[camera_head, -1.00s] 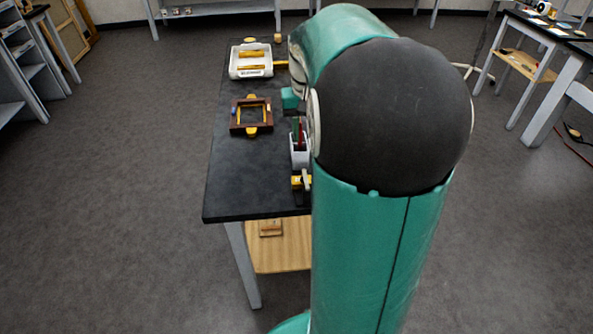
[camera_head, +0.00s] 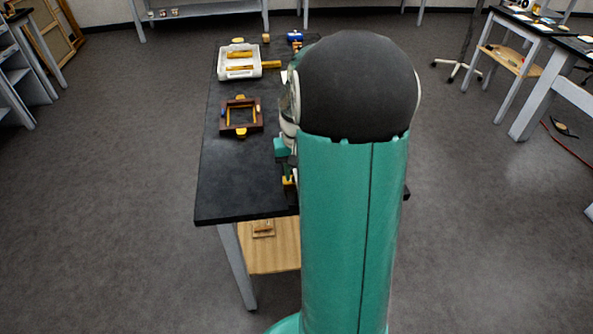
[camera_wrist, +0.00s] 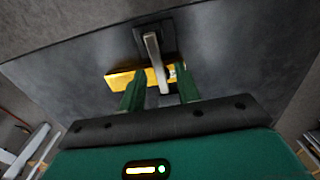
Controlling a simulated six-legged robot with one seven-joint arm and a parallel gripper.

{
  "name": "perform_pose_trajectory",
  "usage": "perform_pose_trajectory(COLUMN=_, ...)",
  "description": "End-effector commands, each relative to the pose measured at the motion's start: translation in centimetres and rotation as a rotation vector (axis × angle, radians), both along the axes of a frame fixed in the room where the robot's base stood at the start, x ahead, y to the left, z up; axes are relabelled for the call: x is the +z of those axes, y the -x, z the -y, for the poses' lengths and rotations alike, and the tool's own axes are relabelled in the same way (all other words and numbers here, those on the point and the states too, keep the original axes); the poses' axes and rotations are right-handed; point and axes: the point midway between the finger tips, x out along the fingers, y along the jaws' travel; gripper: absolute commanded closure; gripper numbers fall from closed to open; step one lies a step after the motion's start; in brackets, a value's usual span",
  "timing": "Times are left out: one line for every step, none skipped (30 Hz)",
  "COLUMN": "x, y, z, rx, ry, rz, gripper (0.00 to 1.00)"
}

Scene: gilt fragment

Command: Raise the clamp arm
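The clamp arm (camera_wrist: 156,60) is a pale grey lever in the wrist view. It runs from a dark clamp base (camera_wrist: 171,42) down across a gold bar (camera_wrist: 124,79). My gripper (camera_wrist: 160,72) is open, with one green finger on each side of the lever's near end. I cannot tell whether either finger touches the lever. In the head view my own arm hides the clamp, and only a bit of yellow shows beside it.
The dark tabletop (camera_head: 225,185) is clear at its front left. A brown frame with yellow tabs (camera_head: 257,117) and a white tray (camera_head: 223,64) holding gold bars stand farther back. Another dark-topped table (camera_head: 565,45) stands at the right.

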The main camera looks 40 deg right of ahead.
Motion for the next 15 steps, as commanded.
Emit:
perform_pose_trajectory(x=-0.12, y=0.01, z=0.01, rx=0.0, ry=0.0, rz=0.0, gripper=0.67)
perform_pose_trajectory(x=-0.14, y=0.0, z=0.01, rx=0.0, ry=0.001, rz=0.001, gripper=0.67)
perform_pose_trajectory(x=-0.15, y=-0.01, z=0.02, rx=0.0, ry=0.001, rz=0.001, gripper=0.67)
perform_pose_trajectory(x=-0.14, y=-0.01, z=0.03, rx=0.0, ry=0.001, rz=0.001, gripper=0.67)
perform_pose_trajectory(x=-0.13, y=-0.01, z=0.03, rx=0.0, ry=0.001, rz=0.001, gripper=0.67)
perform_pose_trajectory(x=-0.13, y=-0.01, z=0.03, rx=0.0, ry=0.001, rz=0.001, gripper=0.67)
perform_pose_trajectory(x=-0.12, y=-0.01, z=0.03, rx=0.0, ry=0.001, rz=0.001, gripper=0.67)
perform_pose_trajectory(x=-0.12, y=-0.01, z=0.03, rx=0.0, ry=0.001, rz=0.001, gripper=0.69)
perform_pose_trajectory(x=-0.11, y=-0.01, z=0.03, rx=0.0, ry=0.001, rz=0.001, gripper=0.77)
perform_pose_trajectory(x=-0.11, y=-0.01, z=0.03, rx=-0.001, ry=0.001, rz=0.001, gripper=0.83)
perform_pose_trajectory(x=-0.1, y=0.0, z=0.04, rx=-0.001, ry=0.001, rz=0.001, gripper=0.89)
perform_pose_trajectory(x=-0.1, y=-0.01, z=0.03, rx=-0.001, ry=0.001, rz=0.001, gripper=0.97)
perform_pose_trajectory(x=-0.1, y=0.0, z=0.04, rx=-0.001, ry=0.001, rz=0.001, gripper=1.0)
perform_pose_trajectory(x=-0.1, y=0.0, z=0.04, rx=-0.001, ry=0.001, rz=0.001, gripper=1.0)
perform_pose_trajectory(x=-0.09, y=0.0, z=0.04, rx=-0.001, ry=0.001, rz=0.001, gripper=1.0)
